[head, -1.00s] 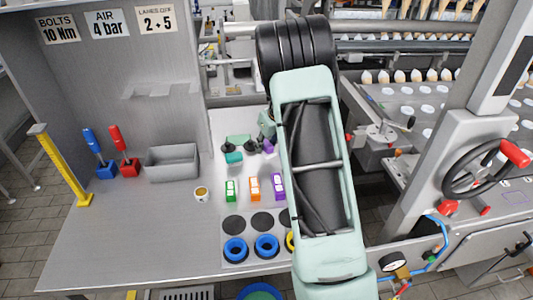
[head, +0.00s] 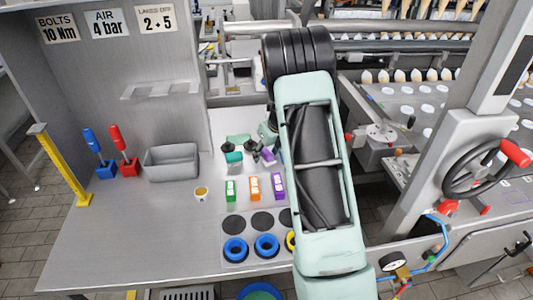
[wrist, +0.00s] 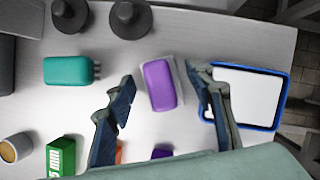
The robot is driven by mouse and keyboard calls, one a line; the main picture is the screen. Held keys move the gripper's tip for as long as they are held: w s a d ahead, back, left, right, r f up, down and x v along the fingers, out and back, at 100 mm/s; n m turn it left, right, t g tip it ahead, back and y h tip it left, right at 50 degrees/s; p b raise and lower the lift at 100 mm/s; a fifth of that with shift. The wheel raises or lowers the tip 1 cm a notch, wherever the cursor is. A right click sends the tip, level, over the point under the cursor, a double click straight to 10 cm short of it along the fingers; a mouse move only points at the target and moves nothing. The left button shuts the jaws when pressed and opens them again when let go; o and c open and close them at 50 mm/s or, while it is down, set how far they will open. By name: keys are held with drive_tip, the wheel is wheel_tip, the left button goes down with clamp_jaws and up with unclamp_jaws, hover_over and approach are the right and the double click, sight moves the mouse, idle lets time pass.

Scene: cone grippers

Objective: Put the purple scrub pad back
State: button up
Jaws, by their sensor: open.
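The purple scrub pad (wrist: 160,85) lies in the wrist view on a slightly larger pale patch on the light work surface. In the head view the purple pad (head: 267,154) shows beside my arm. My gripper (wrist: 160,74) is open, with one finger to the left of the pad and one to the right. Gaps show between the pad and both fingers, and nothing is held. How high the fingertips are above the surface I cannot tell. My arm hides part of the bench around the pad in the head view.
A teal pad (wrist: 68,70) lies left of the purple one, with dark round knobs (wrist: 130,18) behind. A blue-rimmed white tray (wrist: 285,97) is close to the right finger. Green, orange and purple boxes (head: 277,187) stand in front. A grey bin (head: 172,163) stands left.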

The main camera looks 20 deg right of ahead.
drive_tip(key=v, duration=1.2)
drive_tip(key=shift+r, duration=0.2)
drive_tip(key=shift+w, duration=0.1)
